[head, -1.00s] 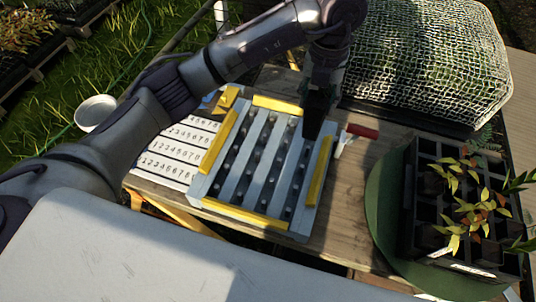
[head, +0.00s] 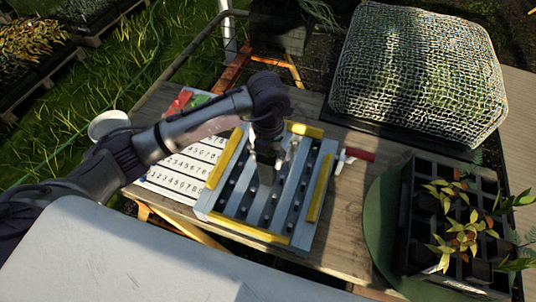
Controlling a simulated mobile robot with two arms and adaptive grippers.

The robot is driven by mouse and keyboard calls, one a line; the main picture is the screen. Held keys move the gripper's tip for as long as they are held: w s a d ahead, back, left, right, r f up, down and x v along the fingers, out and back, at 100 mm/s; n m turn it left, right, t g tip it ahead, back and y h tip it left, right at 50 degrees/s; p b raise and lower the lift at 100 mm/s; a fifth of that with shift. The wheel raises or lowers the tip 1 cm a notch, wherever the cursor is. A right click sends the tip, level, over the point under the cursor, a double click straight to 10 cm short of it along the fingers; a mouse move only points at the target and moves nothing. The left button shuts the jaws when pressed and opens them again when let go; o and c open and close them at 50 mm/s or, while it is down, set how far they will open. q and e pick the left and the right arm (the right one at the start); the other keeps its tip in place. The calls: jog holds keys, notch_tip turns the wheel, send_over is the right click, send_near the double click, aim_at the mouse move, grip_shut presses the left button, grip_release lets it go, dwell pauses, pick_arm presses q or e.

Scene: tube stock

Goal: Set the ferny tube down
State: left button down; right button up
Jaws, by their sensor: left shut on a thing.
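My left gripper (head: 266,158) is over the grey rack (head: 300,238) with yellow edge strips. It is shut on a dark, narrow thing, taken as the ferny tube (head: 266,175), pointing down among the rack's slats. No fern leaves show on it, as my wrist covers its top. I cannot tell whether its lower end touches the rack. My right gripper is not in view.
A dark cell tray (head: 408,215) with leafy seedlings stands on a green disc (head: 376,225) at the right. A mesh-covered mound (head: 415,80) is behind. A numbered white board (head: 170,180) lies left of the rack. A red-handled tool (head: 360,155) lies to its right.

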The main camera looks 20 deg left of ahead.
pick_arm(q)
jog(key=shift+f, duration=0.5)
jog(key=shift+f, duration=0.1)
jog(key=shift+c, duration=2.4)
grip_release()
